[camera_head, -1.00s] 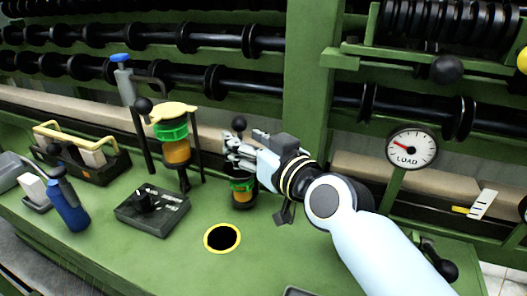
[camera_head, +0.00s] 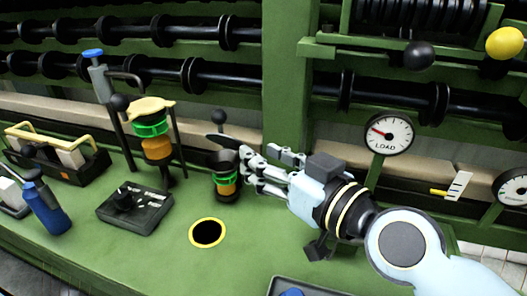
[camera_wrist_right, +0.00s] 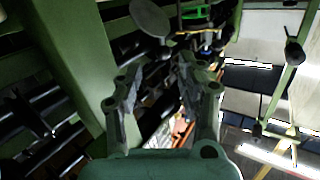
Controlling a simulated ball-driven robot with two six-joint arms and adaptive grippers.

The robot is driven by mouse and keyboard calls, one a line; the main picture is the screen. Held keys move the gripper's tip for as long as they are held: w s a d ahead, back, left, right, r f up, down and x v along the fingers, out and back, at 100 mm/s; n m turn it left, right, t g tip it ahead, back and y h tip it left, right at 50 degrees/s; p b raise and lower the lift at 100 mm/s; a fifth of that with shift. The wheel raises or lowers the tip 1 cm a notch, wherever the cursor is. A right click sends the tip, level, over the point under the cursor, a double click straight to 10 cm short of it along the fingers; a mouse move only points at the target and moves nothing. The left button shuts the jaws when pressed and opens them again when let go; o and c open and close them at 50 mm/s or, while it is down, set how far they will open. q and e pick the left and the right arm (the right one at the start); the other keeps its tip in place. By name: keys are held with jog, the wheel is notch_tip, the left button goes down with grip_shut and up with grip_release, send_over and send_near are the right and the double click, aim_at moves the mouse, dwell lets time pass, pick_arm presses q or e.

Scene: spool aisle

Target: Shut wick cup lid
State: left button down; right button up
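The wick cup (camera_head: 226,184), a small dark cup with an orange and green band, stands on the green bench in the head view. Its dark round lid (camera_head: 222,141) shows above the rim, apparently raised and tilted. My right gripper (camera_head: 248,166) is just right of the cup, fingers pointing left towards it; I cannot tell whether they touch. In the right wrist view the right gripper (camera_wrist_right: 164,76) has its fingers apart with nothing held between them. A dark disc (camera_wrist_right: 150,18), probably the lid, shows beyond the fingertips. My left gripper is not in view.
A yellow-rimmed hole (camera_head: 207,233) lies in front of the cup. A black switch box (camera_head: 135,207) and a taller yellow-topped jar (camera_head: 153,122) on a stand are to the left. A tray (camera_head: 300,288) is at the front. A green post (camera_head: 287,80) rises behind.

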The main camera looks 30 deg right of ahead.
jog(key=m, duration=0.4)
jog(key=shift+d+r, duration=0.15)
jog(key=c, duration=0.4)
jog(key=m, duration=0.3)
jog(key=shift+w+d+m+t, duration=0.15)
jog(key=shift+d+m+t, duration=0.15)
jog(key=shift+m, duration=0.1)
jog(key=shift+c, duration=1.4)
jog(key=m, duration=0.1)
jog(key=d+m+y+b, duration=0.1)
jog(key=m, duration=0.1)
jog(key=w+d+m, duration=0.1)
jog(key=m, duration=0.1)
jog(key=shift+w+b, duration=0.1)
jog(key=shift+b, duration=0.25)
grip_shut()
jog(key=shift+m+y, duration=0.8)
jog(key=w, duration=0.7)
jog(key=w+r, duration=0.1)
jog(key=w, duration=0.3)
jog(key=shift+w+a+r, duration=0.1)
jog(key=shift+w+a, duration=0.2)
jog(key=shift+w, duration=0.05)
